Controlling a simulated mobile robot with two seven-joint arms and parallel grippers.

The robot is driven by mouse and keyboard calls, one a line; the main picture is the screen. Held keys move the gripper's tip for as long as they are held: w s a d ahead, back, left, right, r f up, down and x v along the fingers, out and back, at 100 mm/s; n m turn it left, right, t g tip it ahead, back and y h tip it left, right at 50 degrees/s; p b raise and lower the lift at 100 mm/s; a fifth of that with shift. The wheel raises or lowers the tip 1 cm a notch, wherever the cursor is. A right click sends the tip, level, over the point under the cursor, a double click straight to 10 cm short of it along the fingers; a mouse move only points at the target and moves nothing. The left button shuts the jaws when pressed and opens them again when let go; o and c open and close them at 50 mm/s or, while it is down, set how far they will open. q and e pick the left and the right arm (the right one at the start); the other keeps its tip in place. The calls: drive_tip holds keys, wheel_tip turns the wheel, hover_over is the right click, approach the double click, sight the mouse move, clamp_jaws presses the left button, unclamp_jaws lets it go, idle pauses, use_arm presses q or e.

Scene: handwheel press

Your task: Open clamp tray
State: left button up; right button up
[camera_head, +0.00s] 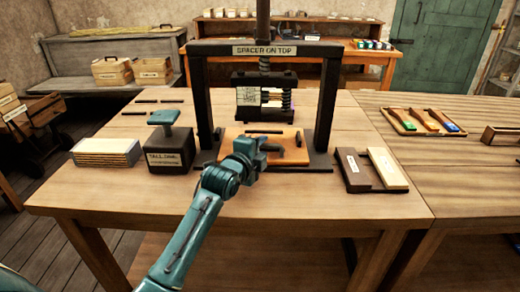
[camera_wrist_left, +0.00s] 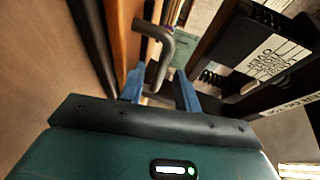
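The orange-brown clamp tray (camera_head: 292,157) lies flat at the base of the black press frame (camera_head: 328,100) labelled "SPACER ON TOP". In the left wrist view the tray's orange edge (camera_wrist_left: 128,40) runs along the left. My left gripper (camera_head: 268,143) is over the tray, partly covering it. In the left wrist view its two blue fingers (camera_wrist_left: 160,92) stand apart. A bent grey metal handle (camera_wrist_left: 158,45) shows at the gap between them; I cannot tell whether it touches a finger. My right gripper is not in view.
A black block with a teal-topped post (camera_head: 168,150) and a pale stack (camera_head: 106,152) stand left of the press. Dark and light blocks (camera_head: 370,170) lie to its right. Thin black bars lie at the back left. The table's front is mostly clear.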

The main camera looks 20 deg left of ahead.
use_arm(q)
drive_tip(key=shift+c, duration=0.2)
clamp_jaws()
idle(0.4)
